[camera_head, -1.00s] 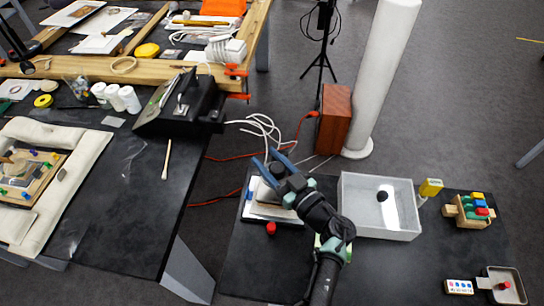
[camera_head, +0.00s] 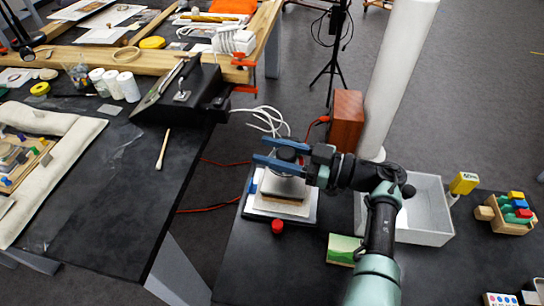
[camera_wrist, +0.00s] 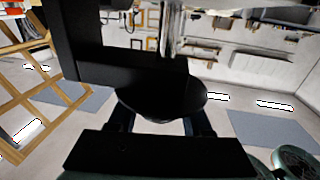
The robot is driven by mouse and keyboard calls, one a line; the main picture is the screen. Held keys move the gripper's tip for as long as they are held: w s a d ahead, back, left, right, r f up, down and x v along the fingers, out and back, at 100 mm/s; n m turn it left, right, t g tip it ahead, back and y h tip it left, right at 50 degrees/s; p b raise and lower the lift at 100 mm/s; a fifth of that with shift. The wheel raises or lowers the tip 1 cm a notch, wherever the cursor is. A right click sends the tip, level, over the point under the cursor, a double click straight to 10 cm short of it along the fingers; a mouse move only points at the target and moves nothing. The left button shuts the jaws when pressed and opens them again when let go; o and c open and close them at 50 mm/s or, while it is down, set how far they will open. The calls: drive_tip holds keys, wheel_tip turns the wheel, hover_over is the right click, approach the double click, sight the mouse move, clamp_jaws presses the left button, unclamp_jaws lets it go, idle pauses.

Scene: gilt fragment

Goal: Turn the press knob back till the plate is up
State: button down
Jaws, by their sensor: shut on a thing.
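The press stands on the dark bench, with a dark round knob (camera_head: 287,154) on top and a pale metal plate (camera_head: 284,187) below it. A brown-edged layered block (camera_head: 282,206) lies under the plate on the white base; I cannot tell whether a gap separates them. My gripper (camera_head: 278,154) comes in from the right, its blue fingers level and shut around the knob. In the wrist view, the black knob (camera_wrist: 160,103) sits between the two dark fingers of my gripper (camera_wrist: 160,127). The fingers and wrist hide part of the press top.
A red cap (camera_head: 278,227) lies in front of the press. A green-and-cream block (camera_head: 343,249) and a white-grey bin (camera_head: 433,218) stand to the right, partly behind my arm. A wooden box (camera_head: 347,121) stands behind. Bare bench lies in front.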

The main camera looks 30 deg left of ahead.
idle(0.3)
drive_tip(key=shift+c, duration=1.7)
unclamp_jaws()
wheel_tip(320, 180, up, 10)
drive_tip(key=p, duration=0.2)
